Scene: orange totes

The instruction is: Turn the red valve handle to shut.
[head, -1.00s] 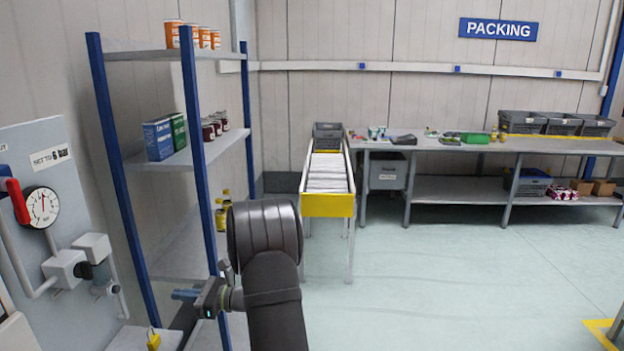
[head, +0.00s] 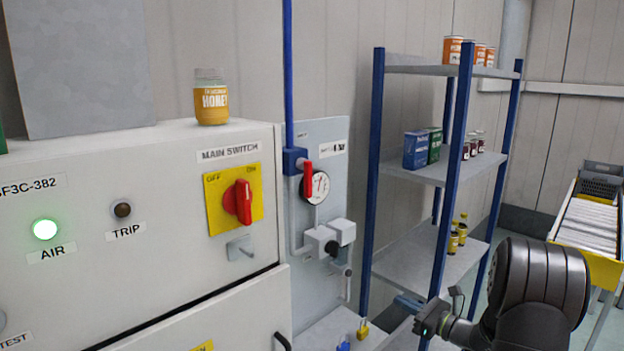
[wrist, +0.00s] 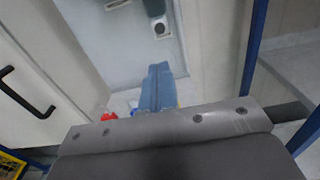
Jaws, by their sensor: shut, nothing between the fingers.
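The red valve handle (head: 307,179) is on a blue valve body on a vertical blue pipe, in front of a round white gauge (head: 318,187) on the grey wall panel. The handle stands roughly upright, near in line with the pipe. My gripper (head: 405,302) is low and to the right of the valve, by the shelf's front post, apart from the handle. Its blue fingers are together and empty. They also show in the wrist view (wrist: 158,88), pointing toward the lower part of a grey panel. The valve handle cannot be made out in the wrist view.
A white cabinet with a red main switch (head: 238,202) on a yellow plate stands left of the panel. A honey jar (head: 210,98) is on top. A blue-posted shelf (head: 430,170) with cans and boxes stands right. A yellow padlock (head: 362,330) lies low below the panel.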

